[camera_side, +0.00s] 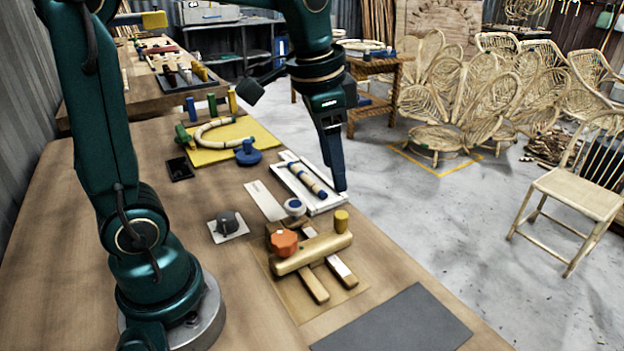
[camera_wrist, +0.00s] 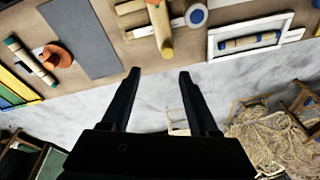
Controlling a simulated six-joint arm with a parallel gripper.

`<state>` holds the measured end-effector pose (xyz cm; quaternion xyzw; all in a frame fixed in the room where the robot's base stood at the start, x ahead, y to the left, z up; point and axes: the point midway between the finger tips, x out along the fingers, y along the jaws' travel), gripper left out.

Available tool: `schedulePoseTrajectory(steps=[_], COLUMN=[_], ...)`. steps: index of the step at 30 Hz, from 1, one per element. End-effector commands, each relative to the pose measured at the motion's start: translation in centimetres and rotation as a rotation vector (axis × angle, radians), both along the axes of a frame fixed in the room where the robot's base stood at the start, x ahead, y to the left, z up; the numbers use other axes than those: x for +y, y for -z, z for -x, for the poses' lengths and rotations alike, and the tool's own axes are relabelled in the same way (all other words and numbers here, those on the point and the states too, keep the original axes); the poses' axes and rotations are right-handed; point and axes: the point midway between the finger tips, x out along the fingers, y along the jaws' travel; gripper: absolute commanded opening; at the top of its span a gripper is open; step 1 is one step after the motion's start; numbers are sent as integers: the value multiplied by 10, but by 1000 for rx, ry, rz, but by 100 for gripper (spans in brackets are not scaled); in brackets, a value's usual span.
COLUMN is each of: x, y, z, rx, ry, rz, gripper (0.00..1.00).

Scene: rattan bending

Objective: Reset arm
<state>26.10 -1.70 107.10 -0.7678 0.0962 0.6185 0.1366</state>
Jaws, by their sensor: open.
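My gripper (camera_side: 338,182) is in the air by the right edge of the workbench (camera_side: 60,245), near the white tray. In the wrist view my gripper (camera_wrist: 160,75) has its two dark fingers apart, with nothing between them. The fingers point toward the bench edge, with the grey floor behind them. A rattan piece with blue bands (camera_side: 307,180) lies in the white tray (camera_side: 331,204); it also shows in the wrist view (camera_wrist: 250,41).
A wooden clamp fixture (camera_side: 312,252) with an orange knob (camera_side: 284,242) stands in front. A curved rattan piece (camera_side: 205,128) lies on a yellow board (camera_side: 207,155). A grey mat (camera_side: 400,325) is bare. Rattan chairs (camera_side: 575,190) stand on the floor to the right.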

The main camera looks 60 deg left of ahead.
Motion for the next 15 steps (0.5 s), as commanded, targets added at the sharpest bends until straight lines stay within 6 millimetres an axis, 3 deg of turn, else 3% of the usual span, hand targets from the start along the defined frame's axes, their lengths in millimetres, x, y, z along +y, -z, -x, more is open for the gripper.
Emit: schedulePoseTrajectory(steps=[3,7,15], x=[-9,-16,-24], y=[-12,-14,8], z=[26,54,98], rx=[-85,-165,-277], ry=[-25,-71,-200], rz=[7,28,97], gripper=[61,61,61])
